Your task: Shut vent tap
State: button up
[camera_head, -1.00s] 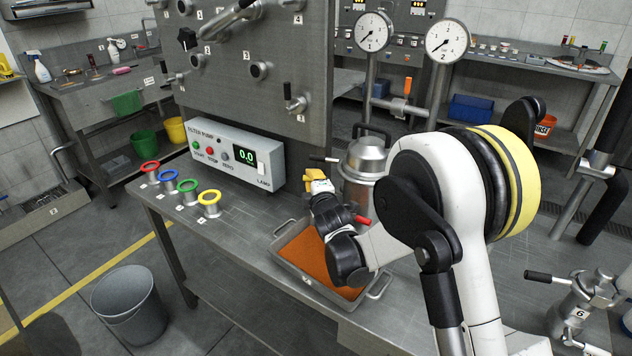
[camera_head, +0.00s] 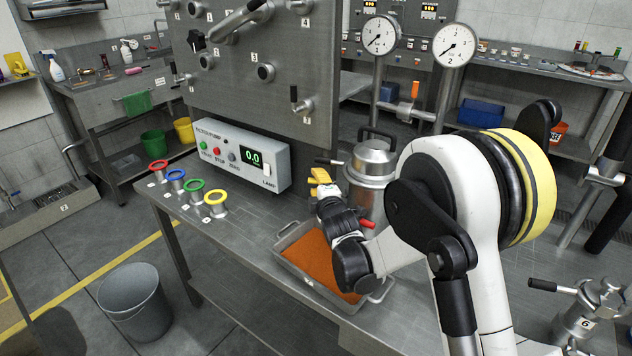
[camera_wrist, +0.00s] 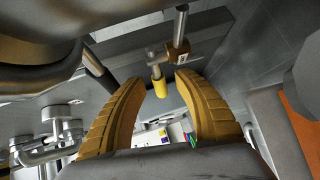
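My gripper (camera_head: 320,177) is beside the lidded steel vessel (camera_head: 373,158), above the bench. Its yellow fingers point away from the head camera. In the wrist view, the fingers (camera_wrist: 160,100) are apart with a gap between them. Beyond the gap is a small tap with a yellow handle (camera_wrist: 160,86) and a numbered tag (camera_wrist: 182,56); it appears untouched. I cannot tell whether this is the vent tap, or whether it is open. A red handle (camera_head: 368,224) shows close to my wrist in the head view. My arm hides part of the vessel.
An orange-filled tray (camera_head: 283,247) lies below my gripper. The control box (camera_head: 275,160) and coloured rings (camera_head: 216,197) stand left on the bench. Two gauges (camera_head: 380,34) rise behind, near an orange-handled valve (camera_head: 415,90). A panel (camera_head: 290,60) with knobs stands behind the box.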

jog(key=v, duration=1.1)
